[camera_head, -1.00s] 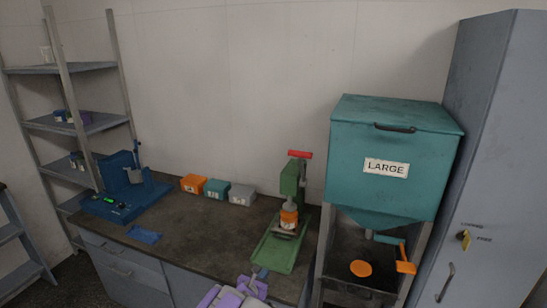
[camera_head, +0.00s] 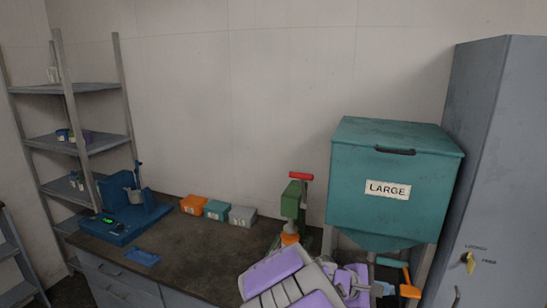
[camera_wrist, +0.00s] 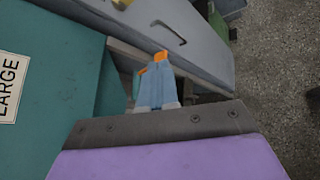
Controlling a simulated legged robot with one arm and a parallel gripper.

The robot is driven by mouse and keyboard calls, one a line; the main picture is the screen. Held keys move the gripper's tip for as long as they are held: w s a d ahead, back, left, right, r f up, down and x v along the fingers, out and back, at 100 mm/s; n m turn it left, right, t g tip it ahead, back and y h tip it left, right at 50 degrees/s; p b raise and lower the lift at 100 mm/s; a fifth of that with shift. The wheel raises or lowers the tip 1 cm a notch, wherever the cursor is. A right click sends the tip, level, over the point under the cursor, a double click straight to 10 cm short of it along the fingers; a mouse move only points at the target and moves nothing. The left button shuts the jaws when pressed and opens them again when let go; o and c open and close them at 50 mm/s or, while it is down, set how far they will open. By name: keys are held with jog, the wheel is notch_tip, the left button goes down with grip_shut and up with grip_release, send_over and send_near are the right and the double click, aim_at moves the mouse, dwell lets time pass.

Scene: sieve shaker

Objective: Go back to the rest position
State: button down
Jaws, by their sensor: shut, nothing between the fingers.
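My gripper (camera_head: 384,289) is at the lower right of the head view, in front of the teal hopper's lower part. In the wrist view its two pale blue fingers (camera_wrist: 157,72) are together with nothing between them. An orange handle (camera_wrist: 161,57) shows just beyond the fingertips; I cannot tell from this view whether they touch it. My purple and grey arm is folded in front of the bench and hides part of the green press (camera_head: 293,203).
The teal hopper (camera_head: 350,160) labelled LARGE stands beside a grey locker (camera_head: 495,150). The bench (camera_head: 175,248) carries a blue device (camera_head: 125,223), a blue tray (camera_head: 142,257), and orange (camera_head: 194,204), teal (camera_head: 216,210) and grey (camera_head: 242,216) boxes. A shelf rack (camera_head: 85,88) stands left.

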jog(key=s+d+r+m+g+y, duration=0.15)
jog(key=s+m+g+y, duration=0.5)
jog(key=s, duration=1.15)
jog(key=s+a+f+m+t+y, duration=0.1)
jog(key=s+a+m+y, duration=0.5)
jog(key=s+a, duration=0.8)
jog(key=s+f, duration=0.1)
jog(key=s, duration=0.1)
jog(key=shift+s+a+t, duration=0.2)
jog(key=shift+s+t, duration=0.15)
jog(key=shift+s, duration=0.05)
